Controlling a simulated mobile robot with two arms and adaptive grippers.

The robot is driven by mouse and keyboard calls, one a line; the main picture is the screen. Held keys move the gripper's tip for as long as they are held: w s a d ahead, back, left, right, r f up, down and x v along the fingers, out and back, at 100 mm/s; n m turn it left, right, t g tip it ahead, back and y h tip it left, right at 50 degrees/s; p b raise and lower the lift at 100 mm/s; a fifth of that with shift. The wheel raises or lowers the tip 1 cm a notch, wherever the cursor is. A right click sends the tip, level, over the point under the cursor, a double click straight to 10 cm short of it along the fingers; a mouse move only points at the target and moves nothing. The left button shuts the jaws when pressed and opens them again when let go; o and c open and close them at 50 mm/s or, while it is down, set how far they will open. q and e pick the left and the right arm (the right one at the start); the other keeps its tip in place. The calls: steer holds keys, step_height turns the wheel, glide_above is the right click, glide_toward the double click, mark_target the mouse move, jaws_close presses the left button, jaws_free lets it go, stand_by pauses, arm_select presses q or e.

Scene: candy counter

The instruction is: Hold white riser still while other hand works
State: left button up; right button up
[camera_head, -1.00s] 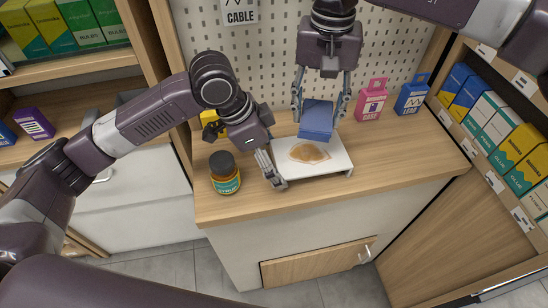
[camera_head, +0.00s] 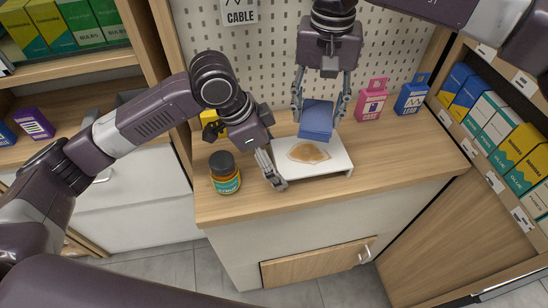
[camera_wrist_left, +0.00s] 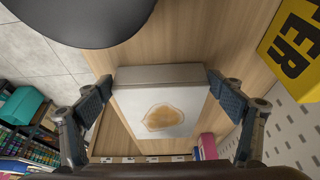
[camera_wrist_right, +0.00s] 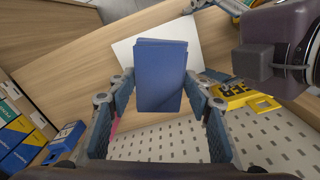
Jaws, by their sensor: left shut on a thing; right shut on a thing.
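The white riser (camera_head: 337,160) stands on the wooden counter, with a flat amber puddle (camera_head: 308,152) on its top. It also shows in the left wrist view (camera_wrist_left: 185,125). My left gripper (camera_head: 272,170) is shut on the riser at its left end, with one finger along each side (camera_wrist_left: 161,88). My right gripper (camera_head: 319,108) points down and is shut on a blue block (camera_head: 317,124), held at the riser's back edge. The block also fills the middle of the right wrist view (camera_wrist_right: 161,80). Whether it touches the riser cannot be told.
A yellow package (camera_head: 213,125) is behind my left wrist. A pink box (camera_head: 370,103) and a blue box (camera_head: 411,97) stand by the pegboard (camera_head: 264,60). The counter's right side is clear.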

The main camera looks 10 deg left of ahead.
steer(key=shift+f, duration=0.1)
glide_above(317, 157)
step_height(317, 157, down, 5)
steer(key=shift+f, duration=1.4)
steer(key=shift+f, duration=0.1)
steer(key=shift+f, duration=0.55)
steer(key=shift+f, duration=0.3)
stand_by(0.7)
stand_by(0.4)
